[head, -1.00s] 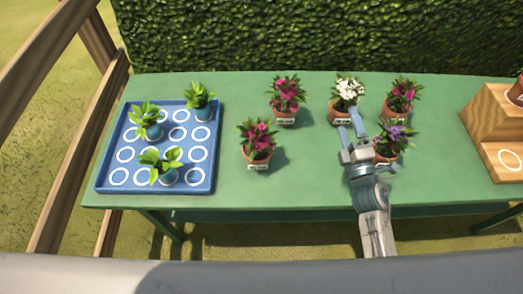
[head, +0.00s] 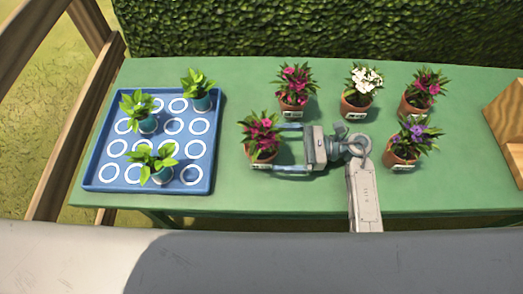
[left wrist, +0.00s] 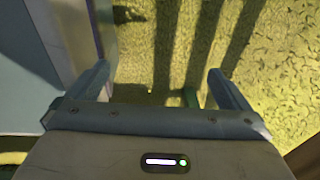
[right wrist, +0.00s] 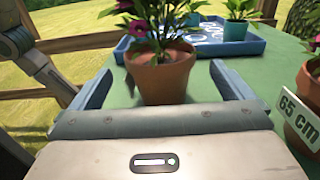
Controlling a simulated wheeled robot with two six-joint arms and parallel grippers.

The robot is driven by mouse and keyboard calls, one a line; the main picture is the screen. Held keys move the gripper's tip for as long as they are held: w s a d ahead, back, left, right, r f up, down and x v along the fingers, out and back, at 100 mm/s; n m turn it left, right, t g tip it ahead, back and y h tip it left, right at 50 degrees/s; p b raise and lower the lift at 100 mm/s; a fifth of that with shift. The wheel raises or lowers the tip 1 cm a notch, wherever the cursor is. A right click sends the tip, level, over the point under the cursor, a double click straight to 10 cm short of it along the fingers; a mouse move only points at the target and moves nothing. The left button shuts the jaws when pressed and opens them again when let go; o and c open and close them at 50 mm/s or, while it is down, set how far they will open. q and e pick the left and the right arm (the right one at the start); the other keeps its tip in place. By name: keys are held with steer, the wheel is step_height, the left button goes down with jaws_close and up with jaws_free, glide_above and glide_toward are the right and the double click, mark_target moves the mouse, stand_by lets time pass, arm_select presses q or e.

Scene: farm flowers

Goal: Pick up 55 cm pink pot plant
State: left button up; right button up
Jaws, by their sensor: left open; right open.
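A pink-flowered plant in a terracotta pot (head: 261,150) stands at the front of the green table. It also shows in the right wrist view (right wrist: 160,77), upright between the fingers. My right gripper (head: 277,148) is open, with its fingers pointing left and reaching to either side of this pot. Its label is too small to read. Another pink plant (head: 294,92) stands behind it; in the right wrist view, a pot at the right (right wrist: 304,105) has a "65 cm" label. A third pink plant (head: 422,92) is at the back right. My left gripper (left wrist: 157,75) is open and empty, away from the table.
A white-flowered plant (head: 359,90) and a purple-flowered plant (head: 408,143) stand on the table (head: 240,190). A blue tray (head: 200,186) with three leafy plants is at the left. A wooden stand (head: 506,120) is at the right edge, a hedge behind.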

mark_target(262, 150)
steer(key=shift+a+r, duration=0.1)
steer(key=shift+a, duration=0.3)
steer(key=a+p, duration=0.2)
steer(key=a, duration=0.2)
steer(key=shift+a, duration=0.55)
arm_select(q)
steer(key=shift+s+r, duration=0.25)
steer(key=shift+s, duration=0.25)
steer(key=shift+s+r, duration=0.2)
steer(key=shift+s, duration=0.3)
arm_select(e)
steer(key=c, duration=1.3)
